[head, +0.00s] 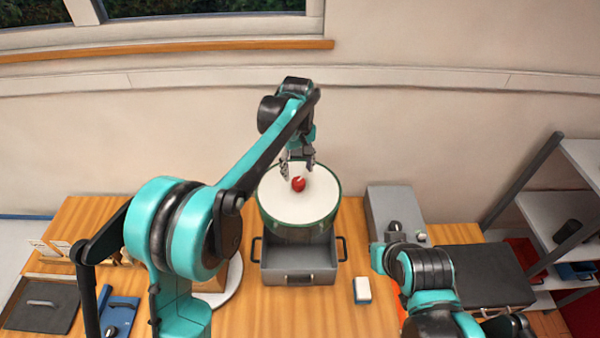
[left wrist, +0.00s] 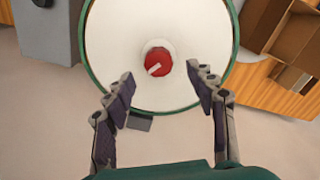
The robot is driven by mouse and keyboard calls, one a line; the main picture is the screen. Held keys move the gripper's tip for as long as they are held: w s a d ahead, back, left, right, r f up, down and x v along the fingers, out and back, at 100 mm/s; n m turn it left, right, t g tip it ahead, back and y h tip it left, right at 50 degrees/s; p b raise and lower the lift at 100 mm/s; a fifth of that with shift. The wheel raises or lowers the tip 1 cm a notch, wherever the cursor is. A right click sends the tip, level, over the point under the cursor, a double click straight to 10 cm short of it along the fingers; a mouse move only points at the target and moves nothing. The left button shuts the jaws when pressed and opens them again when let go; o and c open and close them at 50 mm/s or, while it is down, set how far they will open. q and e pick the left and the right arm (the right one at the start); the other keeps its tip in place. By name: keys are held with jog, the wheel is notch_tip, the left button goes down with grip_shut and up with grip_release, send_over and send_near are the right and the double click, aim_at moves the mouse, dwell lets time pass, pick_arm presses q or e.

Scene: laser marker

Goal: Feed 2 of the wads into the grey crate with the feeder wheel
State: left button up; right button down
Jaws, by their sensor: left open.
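The feeder wheel (head: 318,208) is a round white disc with a green rim, standing behind the grey crate. A red knob (head: 298,184) with a pale mark sits on the disc; it also shows in the left wrist view (left wrist: 158,62). My left gripper (head: 298,170) is open above the disc, its fingers apart on either side of the knob and not visibly touching it. The grey crate (head: 299,279) stands open in front of the wheel, and its visible inside looks empty. No wads can be made out. My right arm is at the lower right; its fingertips cannot be made out.
A grey box (head: 394,212) stands right of the wheel. A small white and blue block (head: 362,291) lies right of the crate. A dark case (head: 484,276) lies further right, beside shelves (head: 556,215). A dark tray (head: 41,304) and blue object (head: 120,316) lie left.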

aim_at(298, 180)
pick_arm(q)
jog(key=f, duration=0.4)
jog(key=shift+w+d+f, duration=0.15)
jog(key=shift+w, duration=0.1)
jog(key=shift+f, duration=0.35)
jog(key=shift+s+f, duration=0.15)
grip_shut()
